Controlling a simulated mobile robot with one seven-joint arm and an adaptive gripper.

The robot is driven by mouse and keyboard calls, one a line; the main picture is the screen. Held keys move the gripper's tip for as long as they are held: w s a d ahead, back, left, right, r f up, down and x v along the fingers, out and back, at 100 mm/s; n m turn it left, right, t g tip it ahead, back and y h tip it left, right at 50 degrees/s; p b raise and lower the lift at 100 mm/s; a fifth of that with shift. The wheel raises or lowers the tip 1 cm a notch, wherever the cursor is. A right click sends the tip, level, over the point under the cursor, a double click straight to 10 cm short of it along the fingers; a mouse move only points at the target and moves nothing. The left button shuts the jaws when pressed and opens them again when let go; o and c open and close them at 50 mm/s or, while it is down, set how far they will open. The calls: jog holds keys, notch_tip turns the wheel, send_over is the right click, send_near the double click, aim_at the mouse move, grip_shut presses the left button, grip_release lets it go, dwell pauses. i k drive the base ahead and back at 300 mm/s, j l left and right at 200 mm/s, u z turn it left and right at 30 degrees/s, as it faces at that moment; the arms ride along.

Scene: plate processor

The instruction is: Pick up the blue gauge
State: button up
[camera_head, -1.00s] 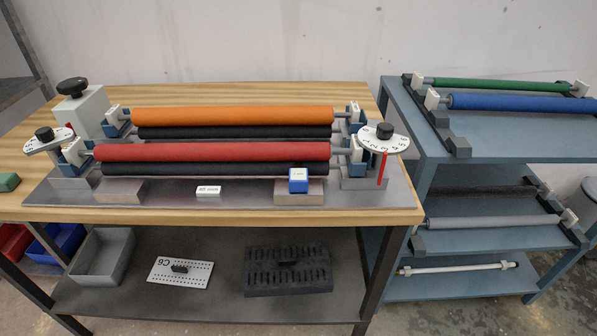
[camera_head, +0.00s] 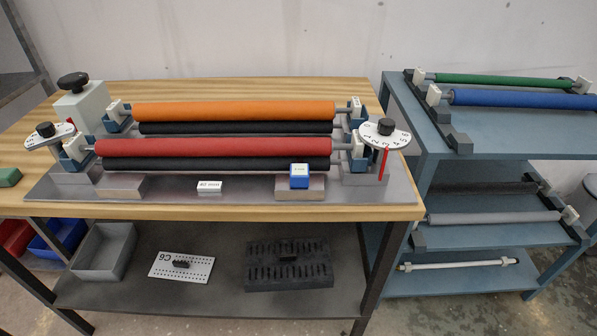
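The blue gauge (camera_head: 300,182) is a small blue block with a whitish label on its top. It sits on a grey metal block (camera_head: 314,194) at the front right of the machine plate, in front of the lower black roller (camera_head: 215,163). Nothing touches it from above. My gripper is not in view.
Orange (camera_head: 235,111) and red (camera_head: 215,147) rollers lie behind the gauge. A numbered dial (camera_head: 385,133) with a red pointer stands to its right. A white label block (camera_head: 209,187) lies to its left. The wooden table's front edge (camera_head: 230,212) is just in front.

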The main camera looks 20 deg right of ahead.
aim_at(300, 172)
jog(key=i+l+u, duration=0.15)
jog(key=l+u, duration=0.25)
jog(key=l, duration=0.15)
jog(key=l+u, duration=0.4)
jog(key=l, duration=0.2)
jog(key=l+u, duration=0.4)
jog(key=l, duration=0.2)
